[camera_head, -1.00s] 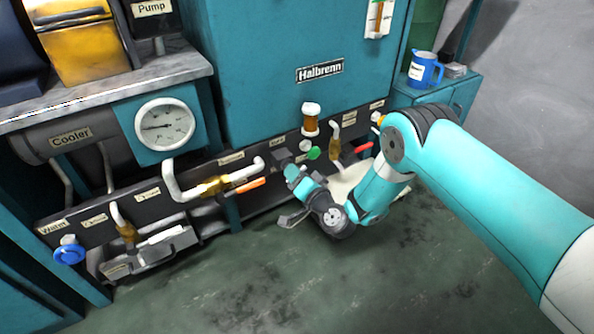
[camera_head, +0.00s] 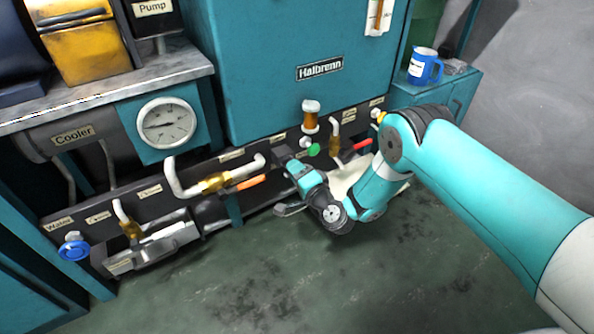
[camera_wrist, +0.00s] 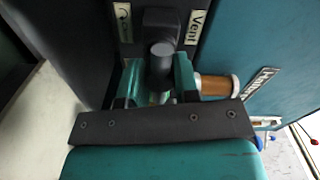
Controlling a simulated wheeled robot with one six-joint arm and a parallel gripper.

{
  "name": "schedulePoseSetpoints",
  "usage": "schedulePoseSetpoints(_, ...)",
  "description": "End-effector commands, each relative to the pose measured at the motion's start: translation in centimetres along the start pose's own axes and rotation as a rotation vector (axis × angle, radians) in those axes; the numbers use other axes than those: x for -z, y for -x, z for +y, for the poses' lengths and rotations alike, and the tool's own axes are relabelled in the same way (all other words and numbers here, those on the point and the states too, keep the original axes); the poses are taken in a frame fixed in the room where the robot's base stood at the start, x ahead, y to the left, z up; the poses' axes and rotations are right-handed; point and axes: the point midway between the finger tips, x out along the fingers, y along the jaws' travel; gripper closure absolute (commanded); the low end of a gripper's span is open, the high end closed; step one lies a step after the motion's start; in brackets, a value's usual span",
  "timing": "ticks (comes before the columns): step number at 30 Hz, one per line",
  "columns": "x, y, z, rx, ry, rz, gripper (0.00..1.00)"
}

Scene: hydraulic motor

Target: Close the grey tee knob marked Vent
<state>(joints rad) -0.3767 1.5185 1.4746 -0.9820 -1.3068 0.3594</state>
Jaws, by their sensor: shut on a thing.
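The wrist housing hides the lower part of the hold. In the head view my gripper (camera_head: 291,163) is at the dark panel under the Halbrenn cabinet, left of the green knob. There the fingers and wrist mostly hide the grey knob, and its exact angle cannot be told.
A sight glass with amber fluid (camera_head: 311,118) and a green knob (camera_head: 313,150) are close to the right of my gripper. An orange-handled brass valve (camera_head: 215,183) is to the left. A red-handled valve (camera_head: 345,150) is further right. The floor in front is clear.

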Motion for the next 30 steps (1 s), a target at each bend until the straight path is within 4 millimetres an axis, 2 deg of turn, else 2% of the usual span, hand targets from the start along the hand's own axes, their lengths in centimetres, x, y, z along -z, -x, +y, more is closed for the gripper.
schedulePoseSetpoints(7, 0.5, -0.1, -0.1, 0.005, 0.004, 0.012, 0.95)
schedulePoseSetpoints(8, 0.5, -0.1, -0.1, 0.005, 0.004, 0.012, 0.66)
schedulePoseSetpoints(9, 0.5, -0.1, -0.1, 0.005, 0.004, 0.011, 0.57)
schedulePoseSetpoints(11, 0.4, -0.1, -0.1, 0.004, 0.004, 0.009, 0.45)
schedulePoseSetpoints(22, 0.0, 0.1, 0.0, 0.0, 0.002, 0.001, 0.45)
schedulePoseSetpoints(30, -0.2, 2.1, -0.1, -0.004, -0.001, -0.004, 0.45)
